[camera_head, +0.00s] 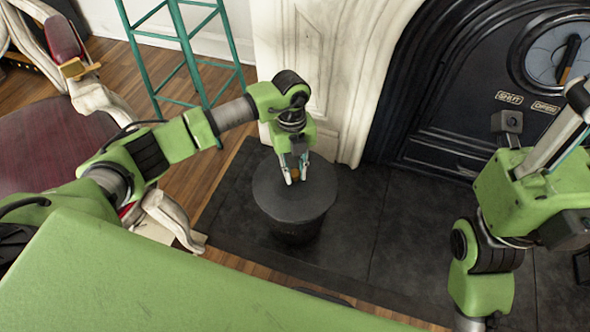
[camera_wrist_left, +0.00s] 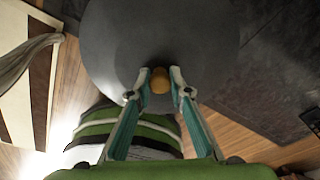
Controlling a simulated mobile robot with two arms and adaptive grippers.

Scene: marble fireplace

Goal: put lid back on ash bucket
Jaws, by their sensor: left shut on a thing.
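The round dark grey lid (camera_head: 272,200) lies level over the top of the dark ash bucket (camera_head: 297,234), which stands upright on the hearth. From this angle I cannot tell whether the lid is fully seated on the rim. My left gripper (camera_head: 295,179) points down over the middle of the lid, shut on its small wooden knob. In the left wrist view the orange-brown knob (camera_wrist_left: 159,79) sits between the two fingertips, and the lid (camera_wrist_left: 105,45) fills the top middle. My right gripper (camera_head: 565,150) is raised at the right; its fingers are partly cut off and hidden.
The dark hearth slab (camera_head: 385,240) is clear right of the bucket. The black fireplace front (camera_head: 445,130) and white marble surround (camera_head: 345,75) stand behind. A teal stool (camera_head: 190,55) and a red-seated chair (camera_head: 55,150) stand to the left on the wood floor.

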